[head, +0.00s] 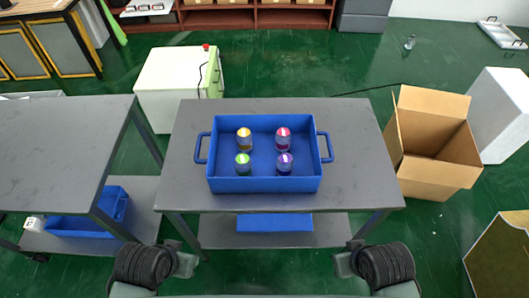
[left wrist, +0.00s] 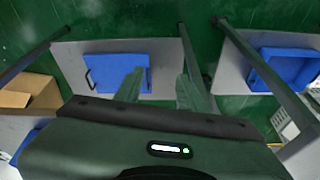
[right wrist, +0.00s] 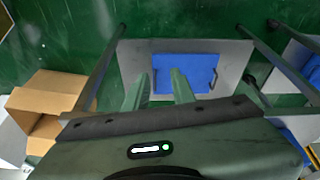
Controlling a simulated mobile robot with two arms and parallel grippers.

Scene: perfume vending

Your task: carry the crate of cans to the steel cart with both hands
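The blue crate (head: 265,185) sits upright on a grey table (head: 360,155) in the middle of the head view. It has a loop handle on its left end (head: 201,148) and one on its right end (head: 328,147). Several small cans with coloured lids, one being yellow-topped (head: 244,140), stand inside. A second grey table (head: 65,140) stands at the left; I cannot tell which one is the steel cart. My left gripper (left wrist: 158,88) and right gripper (right wrist: 159,85) are open and empty, apart from the crate.
Another blue crate (head: 275,222) is on the lower shelf of the middle table, and one (head: 75,227) is on the left table's shelf. An open cardboard box (head: 437,175) stands right of the middle table. A white cabinet (head: 168,85) stands behind.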

